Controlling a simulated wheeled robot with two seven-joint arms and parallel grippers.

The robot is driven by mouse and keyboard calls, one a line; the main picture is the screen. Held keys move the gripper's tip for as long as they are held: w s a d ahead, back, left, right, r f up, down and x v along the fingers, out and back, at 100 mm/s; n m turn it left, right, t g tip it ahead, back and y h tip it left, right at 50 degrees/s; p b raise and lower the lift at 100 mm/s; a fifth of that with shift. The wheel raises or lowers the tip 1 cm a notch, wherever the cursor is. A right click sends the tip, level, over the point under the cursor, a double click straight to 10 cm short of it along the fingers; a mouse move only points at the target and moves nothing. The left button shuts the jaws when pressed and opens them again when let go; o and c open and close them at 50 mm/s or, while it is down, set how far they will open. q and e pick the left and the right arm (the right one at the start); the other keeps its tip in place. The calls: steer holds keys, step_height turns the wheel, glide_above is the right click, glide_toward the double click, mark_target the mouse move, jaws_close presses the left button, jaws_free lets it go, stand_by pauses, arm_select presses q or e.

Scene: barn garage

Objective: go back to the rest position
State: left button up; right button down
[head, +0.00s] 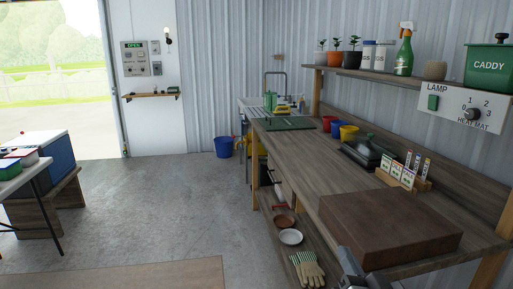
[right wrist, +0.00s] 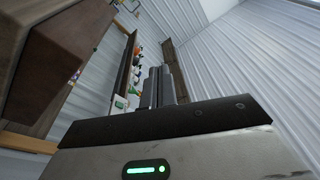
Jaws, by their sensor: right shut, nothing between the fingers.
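My right gripper (head: 352,266) shows at the bottom edge of the head view, just in front of the near edge of the brown board (head: 385,222) on the workbench. In the right wrist view its fingers (right wrist: 158,86) are together with nothing between them. It is apart from the shelf and the things on it. My left gripper is not in the head view.
The wooden workbench (head: 300,150) runs along the right wall, with a seed packet rack (head: 402,176) near the board. A shelf (head: 375,75) above carries pots and a spray bottle. A lower shelf holds gloves (head: 306,270).

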steer(key=s+a+f+n+g, duration=0.3)
steer(key=s+f+n+g, duration=0.3)
steer(key=s+f, duration=1.5)
step_height(320, 180, down, 2)
steer(key=g, duration=0.3)
steer(key=shift+g, duration=0.3)
